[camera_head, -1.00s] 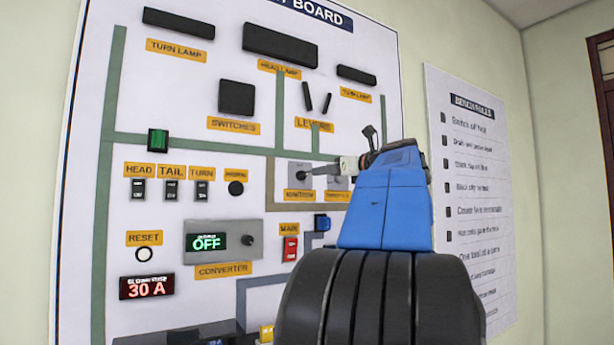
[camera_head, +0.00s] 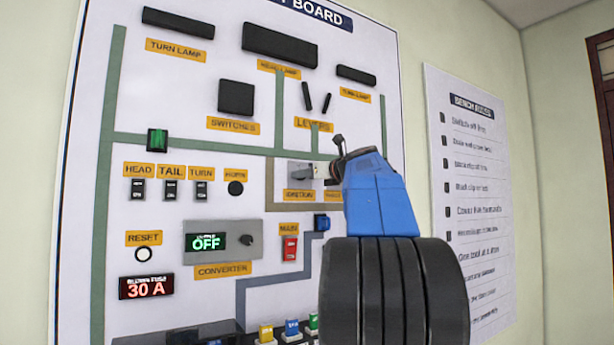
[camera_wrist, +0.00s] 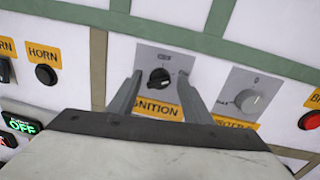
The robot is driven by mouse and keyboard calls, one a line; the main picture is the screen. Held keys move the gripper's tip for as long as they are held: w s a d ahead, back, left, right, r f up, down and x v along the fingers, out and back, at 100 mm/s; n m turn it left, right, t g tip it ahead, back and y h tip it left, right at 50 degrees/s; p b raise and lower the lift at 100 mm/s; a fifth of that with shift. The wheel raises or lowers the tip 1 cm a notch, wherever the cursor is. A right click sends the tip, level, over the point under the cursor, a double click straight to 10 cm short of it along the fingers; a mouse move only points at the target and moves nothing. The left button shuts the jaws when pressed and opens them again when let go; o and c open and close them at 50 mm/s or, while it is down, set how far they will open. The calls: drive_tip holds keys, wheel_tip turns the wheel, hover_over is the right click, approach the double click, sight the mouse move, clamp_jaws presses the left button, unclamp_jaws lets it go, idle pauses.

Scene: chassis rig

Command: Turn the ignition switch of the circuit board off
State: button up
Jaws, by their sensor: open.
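The ignition switch (camera_wrist: 160,78) is a black rotary knob on a grey plate above a yellow IGNITION label (camera_wrist: 157,108). In the wrist view my gripper (camera_wrist: 160,75) is open, with one finger on each side of the knob; I cannot tell whether either finger touches it. In the head view my blue wrist (camera_head: 375,200) is at the right of the ignition plate (camera_head: 301,170) and hides part of the area there. The circuit board (camera_head: 70,250) is a white upright panel.
Right of the ignition in the wrist view are another grey knob (camera_wrist: 247,101) and a red button (camera_wrist: 310,120). The horn button (camera_wrist: 46,75) is to the left. The converter panel (camera_head: 222,241) reads OFF. A rules sheet (camera_head: 470,200) hangs on the wall at the right.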

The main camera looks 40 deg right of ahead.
drive_tip(key=c, duration=1)
drive_tip(key=shift+o, duration=0.2)
drive_tip(key=n, duration=0.5)
drive_tip(key=n+g, duration=0.1)
drive_tip(key=n, duration=0.5)
drive_tip(key=shift+a+r, duration=0.15)
drive_tip(key=shift+r, duration=0.05)
drive_tip(key=shift+n, duration=0.3)
drive_tip(key=o, duration=1)
drive_tip(key=shift+c, duration=0.2)
